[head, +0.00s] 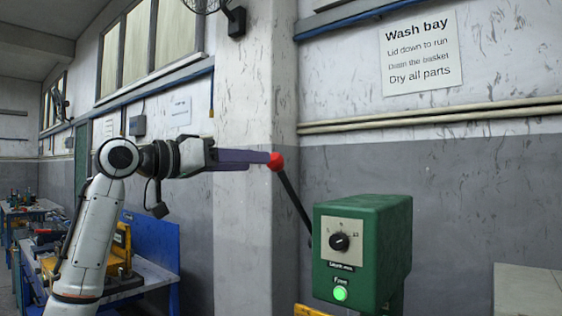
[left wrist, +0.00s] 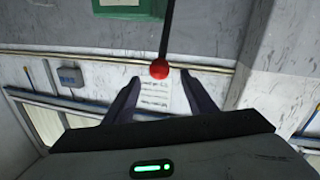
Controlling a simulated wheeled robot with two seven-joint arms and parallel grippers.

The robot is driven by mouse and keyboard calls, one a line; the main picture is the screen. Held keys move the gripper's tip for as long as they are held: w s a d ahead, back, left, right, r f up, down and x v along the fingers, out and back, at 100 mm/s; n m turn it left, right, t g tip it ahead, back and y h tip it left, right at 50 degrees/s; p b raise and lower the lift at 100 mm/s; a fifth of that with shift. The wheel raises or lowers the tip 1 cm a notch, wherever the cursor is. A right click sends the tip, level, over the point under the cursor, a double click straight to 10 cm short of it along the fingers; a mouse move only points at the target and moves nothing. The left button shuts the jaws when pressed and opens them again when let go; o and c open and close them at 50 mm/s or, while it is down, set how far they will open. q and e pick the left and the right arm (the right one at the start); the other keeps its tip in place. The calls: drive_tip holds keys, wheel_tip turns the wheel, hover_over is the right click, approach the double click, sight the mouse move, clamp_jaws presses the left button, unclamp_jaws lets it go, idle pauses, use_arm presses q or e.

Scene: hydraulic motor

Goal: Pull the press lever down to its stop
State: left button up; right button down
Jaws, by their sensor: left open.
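The press lever is a black rod (head: 293,205) with a red ball knob (head: 276,161). It slants up and left from behind the left side of a green box (head: 385,250) with a dial and a lit green button. My left gripper (head: 262,160) reaches in from the left, its fingertips at the knob. In the left wrist view the red knob (left wrist: 160,70) shows between the ends of the two open fingers (left wrist: 160,95), with the rod above it. Whether a finger touches the knob cannot be told. My right gripper is not in view.
A wall with pipes (head: 430,120) and a wash bay sign (head: 421,53) stands behind. A blue bench (head: 150,240) with yellow equipment is at the lower left. A pale grey surface (head: 528,290) is at the lower right. The space around the lever looks clear.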

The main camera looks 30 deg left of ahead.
sight(275, 162)
use_arm(q)
drive_tip(key=p+x, duration=0.2)
drive_tip(key=x, duration=0.5)
drive_tip(key=shift+d+r, duration=0.1)
drive_tip(key=shift+w+d, duration=0.1)
drive_tip(key=shift+w, duration=0.3)
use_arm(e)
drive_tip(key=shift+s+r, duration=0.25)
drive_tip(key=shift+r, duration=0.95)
